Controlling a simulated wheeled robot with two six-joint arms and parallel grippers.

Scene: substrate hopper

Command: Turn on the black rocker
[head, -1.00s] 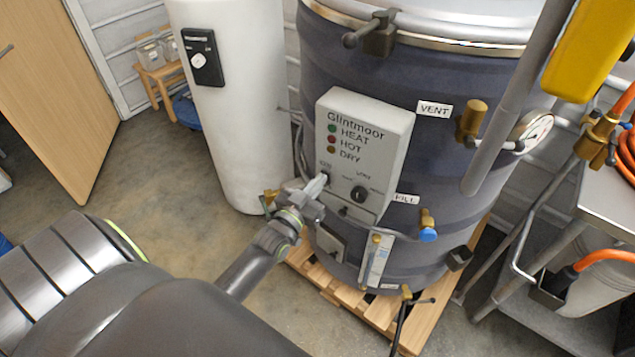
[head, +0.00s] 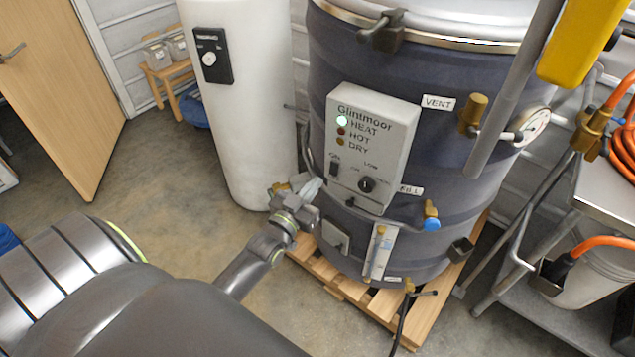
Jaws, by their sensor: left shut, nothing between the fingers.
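The black rocker (head: 334,168) is at the lower left of the grey Glintmoor control box (head: 368,147) on the dark tank. The HEAT lamp (head: 342,121) on that box glows bright; the HOT and DRY lamps below it are dull. A black round knob (head: 366,185) sits to the right of the rocker. My left gripper (head: 312,188) is shut and empty, a little below and left of the rocker, apart from it in the picture. My right gripper is not in view.
The tank (head: 440,120) stands on a wooden pallet (head: 345,290). A white cylinder (head: 245,110) stands behind my left gripper. A blue-handled valve (head: 431,217) and a clear gauge tube (head: 381,252) stick out below the box. Floor at left is open.

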